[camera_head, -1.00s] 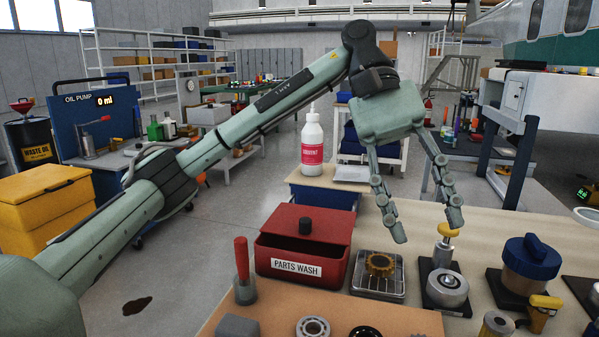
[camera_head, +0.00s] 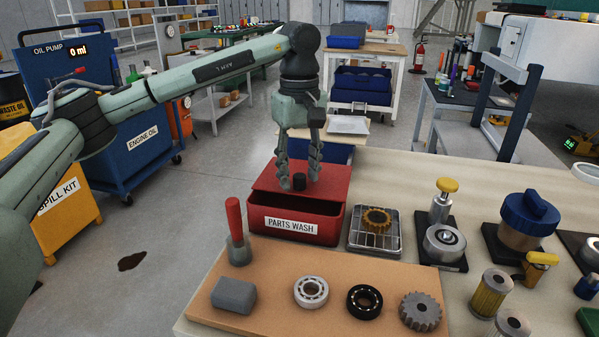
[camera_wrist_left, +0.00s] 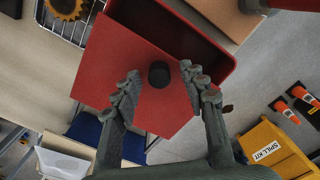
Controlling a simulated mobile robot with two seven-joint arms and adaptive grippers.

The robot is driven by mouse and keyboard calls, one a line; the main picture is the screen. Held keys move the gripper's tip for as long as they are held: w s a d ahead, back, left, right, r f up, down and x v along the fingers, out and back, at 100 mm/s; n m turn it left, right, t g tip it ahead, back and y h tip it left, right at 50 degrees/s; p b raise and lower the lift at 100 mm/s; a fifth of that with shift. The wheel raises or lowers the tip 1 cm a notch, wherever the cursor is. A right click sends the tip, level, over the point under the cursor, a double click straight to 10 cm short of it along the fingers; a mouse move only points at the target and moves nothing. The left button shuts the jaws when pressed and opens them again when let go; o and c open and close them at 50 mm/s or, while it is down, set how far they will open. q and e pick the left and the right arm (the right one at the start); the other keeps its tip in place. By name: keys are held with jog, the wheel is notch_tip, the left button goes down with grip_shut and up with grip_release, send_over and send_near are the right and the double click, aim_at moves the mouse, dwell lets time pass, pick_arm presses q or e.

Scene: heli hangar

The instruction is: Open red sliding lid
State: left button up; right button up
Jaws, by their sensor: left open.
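The red parts-wash box (camera_head: 335,225) stands at the left end of the bench, its white label facing me. Its flat red sliding lid (camera_head: 330,182) carries a round black knob (camera_head: 299,183). A strip of the box's inside shows along the front, with the lid set toward the back; the dark inside (camera_wrist_left: 180,28) also shows in the left wrist view. My left gripper (camera_head: 300,178) points down at the lid, open. In the left wrist view the knob (camera_wrist_left: 159,74) lies between the two fingers, with gaps at both sides. My right gripper is not in view.
A wire tray (camera_head: 359,241) with a brown gear stands right of the box. A red-handled tool (camera_head: 234,218) stands upright at its front left. A brown board (camera_head: 270,270) with bearings and a gear lies in front. A yellow spill kit (camera_head: 75,215) stands on the floor at left.

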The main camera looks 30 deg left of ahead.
pick_arm(q)
jog(key=shift+f, duration=0.3)
grip_shut()
jog(key=shift+w, duration=0.1)
